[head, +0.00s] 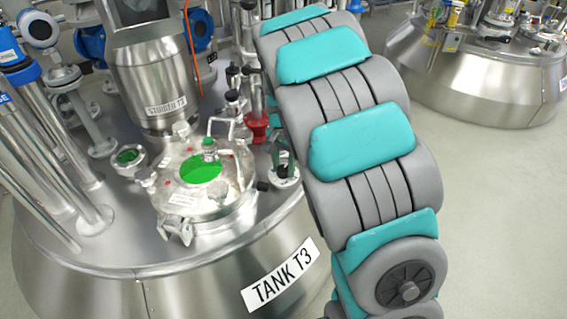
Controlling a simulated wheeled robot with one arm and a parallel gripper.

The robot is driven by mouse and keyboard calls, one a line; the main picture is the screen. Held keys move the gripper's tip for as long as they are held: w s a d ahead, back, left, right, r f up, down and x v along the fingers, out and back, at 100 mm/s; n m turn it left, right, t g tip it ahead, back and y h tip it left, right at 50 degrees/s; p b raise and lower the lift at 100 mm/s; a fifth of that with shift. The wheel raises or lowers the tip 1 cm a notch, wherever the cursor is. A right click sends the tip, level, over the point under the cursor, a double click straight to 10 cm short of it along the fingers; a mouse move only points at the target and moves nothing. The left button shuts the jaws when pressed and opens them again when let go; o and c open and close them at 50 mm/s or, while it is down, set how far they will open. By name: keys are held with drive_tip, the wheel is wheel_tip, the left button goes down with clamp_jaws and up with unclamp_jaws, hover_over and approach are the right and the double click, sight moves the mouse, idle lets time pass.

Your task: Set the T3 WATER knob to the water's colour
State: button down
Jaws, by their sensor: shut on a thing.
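Tank T3 (170,285) is a large steel vessel with a "TANK T3" label (280,275) on its front wall. A round hatch on its top has a sight glass (203,174) that shows bright green. A smaller round port (130,157) to its left also shows green. I cannot make out a knob marked T3 WATER in this view. My grey and teal arm fills the middle right, in front of the tank's right side. My gripper is not in view.
The "STIRRER T3" motor housing (160,90) stands behind the hatch. Steel pipes (40,130) rise at the left. A red-based fitting (256,125) stands near my arm. Another steel tank (480,75) is at the back right, with clear floor (495,210) before it.

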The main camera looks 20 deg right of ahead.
sight(283, 168)
drive_tip(key=m+p, duration=0.1)
drive_tip(key=m, duration=0.4)
drive_tip(key=shift+p, duration=0.4)
idle(0.3)
drive_tip(key=shift+c, duration=1.9)
unclamp_jaws()
wheel_tip(283, 168, up, 7)
drive_tip(key=shift+r, duration=0.45)
